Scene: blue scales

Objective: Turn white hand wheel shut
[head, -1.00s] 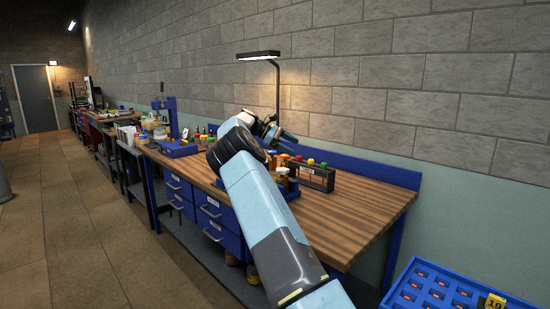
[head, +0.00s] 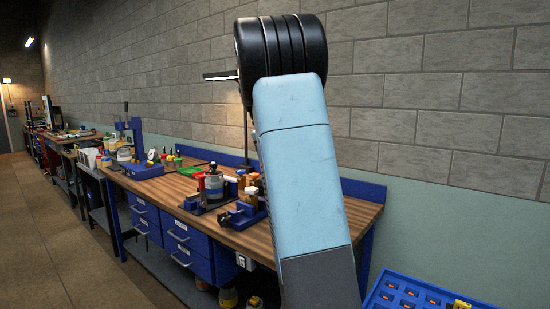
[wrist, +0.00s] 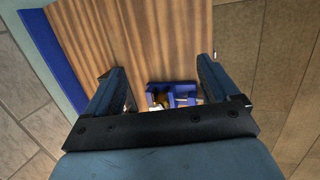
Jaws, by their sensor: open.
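I cannot make out a white hand wheel in either view. In the head view, a blue device (head: 243,214) sits at the bench's front edge, partly behind my arm. A grey jar with a dark top (head: 213,186) stands just left of it. In the wrist view, my gripper (wrist: 161,66) is open, with its two fingers wide apart and nothing between them. Blue parts (wrist: 180,92) on the bench show low between the fingers, partly hidden by the gripper's crossbar. My gripper is out of sight in the head view, where my raised arm covers the middle.
The wooden workbench (head: 356,222) runs along a block wall; its right end is bare. A lamp (head: 220,75) stands at its back. A blue press (head: 138,150) and small bins (head: 190,170) stand further left. A blue compartment tray (head: 400,290) is at the lower right.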

